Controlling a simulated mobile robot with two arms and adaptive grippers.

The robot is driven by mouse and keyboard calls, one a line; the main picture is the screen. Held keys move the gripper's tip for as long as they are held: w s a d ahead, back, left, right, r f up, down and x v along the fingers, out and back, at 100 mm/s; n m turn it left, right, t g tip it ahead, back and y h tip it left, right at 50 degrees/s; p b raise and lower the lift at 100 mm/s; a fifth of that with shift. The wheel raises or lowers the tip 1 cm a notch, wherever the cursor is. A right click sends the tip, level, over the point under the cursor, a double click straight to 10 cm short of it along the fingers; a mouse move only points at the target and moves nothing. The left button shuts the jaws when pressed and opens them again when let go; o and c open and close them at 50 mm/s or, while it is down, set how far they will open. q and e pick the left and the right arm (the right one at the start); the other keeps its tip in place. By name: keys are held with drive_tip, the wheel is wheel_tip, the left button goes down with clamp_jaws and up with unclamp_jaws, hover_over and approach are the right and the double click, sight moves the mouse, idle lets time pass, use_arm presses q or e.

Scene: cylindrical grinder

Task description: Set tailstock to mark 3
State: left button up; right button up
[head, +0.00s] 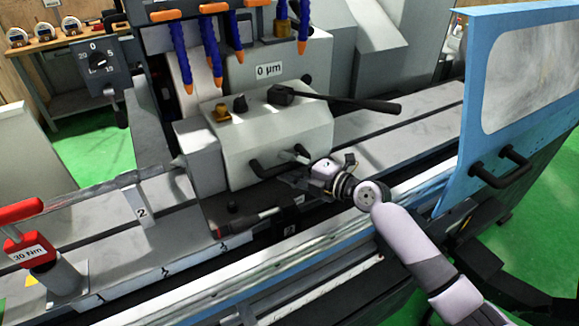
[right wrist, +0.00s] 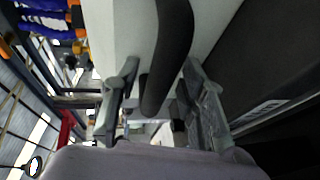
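My right gripper (head: 298,172) is at the right end of this front handle. In the right wrist view a thick black bar (right wrist: 170,50) runs between the fingers of my right gripper (right wrist: 160,95), with a gap beside the left finger. A tag with "2" (head: 141,212) stands on the bed left of the tailstock. I cannot make out a mark 3. My left gripper is not in view.
A red-handled "30 Nm" tool (head: 30,250) stands in a holder at the left. Blue coolant hoses (head: 213,50) hang above the tailstock. A blue door with a window (head: 500,110) is at the right. The bed is bare right of the tailstock.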

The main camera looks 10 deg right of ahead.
drive_tip(key=shift+a, duration=0.15)
drive_tip(key=shift+s, duration=0.15)
drive_tip(key=v, duration=1.1)
drive_tip(key=shift+s+d+r, duration=0.2)
drive_tip(key=shift+s+d, duration=0.05)
drive_tip(key=shift+d, duration=0.05)
